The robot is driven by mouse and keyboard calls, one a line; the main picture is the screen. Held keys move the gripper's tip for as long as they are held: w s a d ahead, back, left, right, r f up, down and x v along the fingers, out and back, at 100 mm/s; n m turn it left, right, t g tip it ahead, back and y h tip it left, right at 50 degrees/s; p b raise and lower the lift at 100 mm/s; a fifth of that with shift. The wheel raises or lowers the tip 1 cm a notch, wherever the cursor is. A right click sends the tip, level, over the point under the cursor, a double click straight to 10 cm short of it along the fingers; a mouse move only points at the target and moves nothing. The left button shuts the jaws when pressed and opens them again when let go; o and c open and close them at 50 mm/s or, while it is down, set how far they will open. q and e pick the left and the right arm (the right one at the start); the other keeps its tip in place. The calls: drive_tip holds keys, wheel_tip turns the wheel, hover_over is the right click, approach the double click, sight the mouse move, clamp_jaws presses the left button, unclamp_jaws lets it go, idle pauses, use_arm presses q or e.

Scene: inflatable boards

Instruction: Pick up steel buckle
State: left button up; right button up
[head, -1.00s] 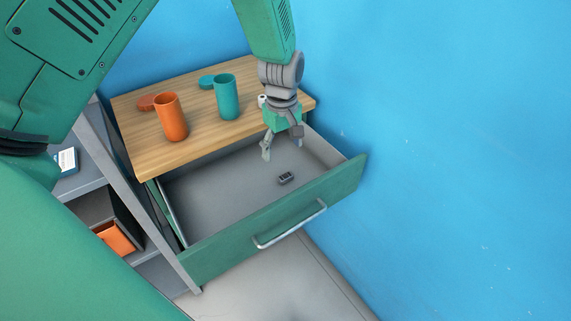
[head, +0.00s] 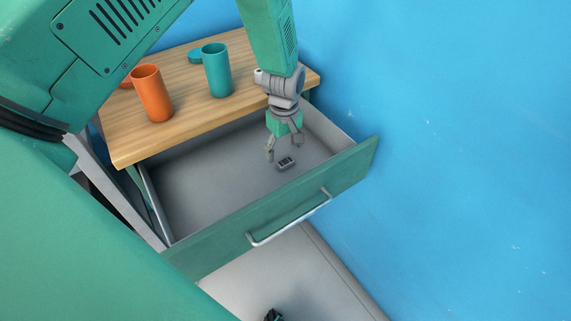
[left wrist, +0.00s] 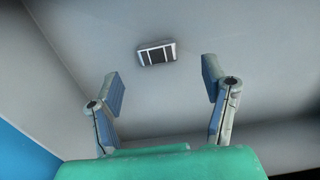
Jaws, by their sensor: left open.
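The steel buckle (head: 286,163) is a small grey rectangular piece with dark slots. It lies flat on the floor of the open drawer (head: 215,185), toward the right side. My left gripper (head: 284,151) points down into the drawer with its fingers apart, just above and beside the buckle. In the left wrist view the buckle (left wrist: 157,53) lies beyond the two open fingertips of my left gripper (left wrist: 163,88), roughly centred between them and touching neither. My right gripper does not clearly show.
The drawer's green front (head: 280,210) with a metal handle (head: 290,218) stands in front of the buckle. A wooden top (head: 190,115) behind holds an orange cup (head: 152,94) and a teal cup (head: 217,71). A blue wall (head: 460,160) is on the right.

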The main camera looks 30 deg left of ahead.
sight(286, 161)
use_arm(q)
drive_tip(key=f, duration=0.5)
drive_tip(key=shift+w+f+b, duration=0.2)
drive_tip(key=shift+f+b, duration=0.1)
drive_tip(key=shift+b, duration=0.05)
drive_tip(key=shift+c, duration=0.4)
drive_tip(key=c, duration=1.1)
